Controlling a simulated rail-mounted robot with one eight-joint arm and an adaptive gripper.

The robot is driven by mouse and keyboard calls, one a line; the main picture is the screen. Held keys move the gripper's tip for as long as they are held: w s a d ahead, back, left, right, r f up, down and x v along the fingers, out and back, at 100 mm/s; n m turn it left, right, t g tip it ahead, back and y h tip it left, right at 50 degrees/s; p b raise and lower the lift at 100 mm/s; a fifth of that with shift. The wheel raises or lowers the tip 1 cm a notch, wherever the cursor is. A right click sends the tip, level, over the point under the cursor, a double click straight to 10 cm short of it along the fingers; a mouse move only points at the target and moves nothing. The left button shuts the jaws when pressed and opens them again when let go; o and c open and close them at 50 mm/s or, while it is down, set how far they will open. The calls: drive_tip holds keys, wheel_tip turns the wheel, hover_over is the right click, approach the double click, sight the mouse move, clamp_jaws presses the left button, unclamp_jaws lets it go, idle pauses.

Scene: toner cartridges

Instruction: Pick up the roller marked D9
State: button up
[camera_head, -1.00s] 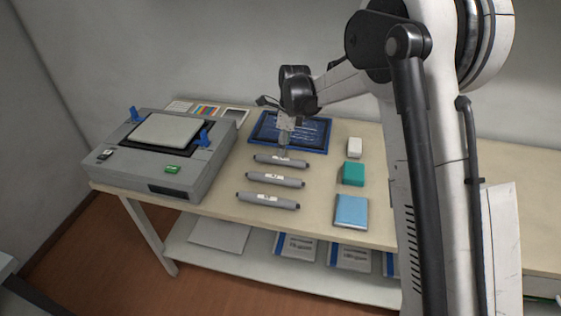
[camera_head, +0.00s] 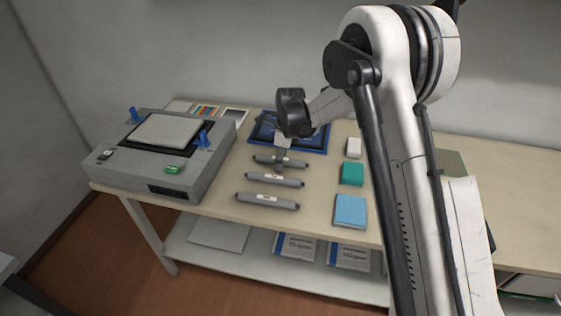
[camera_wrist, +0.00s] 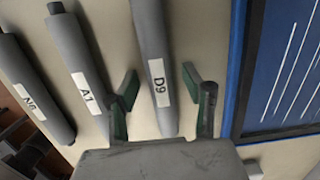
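The grey roller marked D9 (camera_wrist: 155,45) lies on the table, its white label facing up in the wrist view. In the head view it is the rearmost of three rollers (camera_head: 297,162), partly hidden by my gripper (camera_head: 279,165). My gripper (camera_wrist: 160,83) is open, with one green-padded fingertip on each side of D9 near its label. Gaps show between the pads and the roller; I cannot tell how far down the fingers reach.
The roller marked A1 (camera_wrist: 75,50) lies close beside the left finger. Another labelled roller (camera_wrist: 35,88) lies beyond it. A blue-edged tray (camera_wrist: 237,75) is close on the right. A grey machine (camera_head: 165,150) and several small boxes, one light blue (camera_head: 350,211), flank the rollers.

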clamp_jaws()
drive_tip(key=shift+r, duration=0.15)
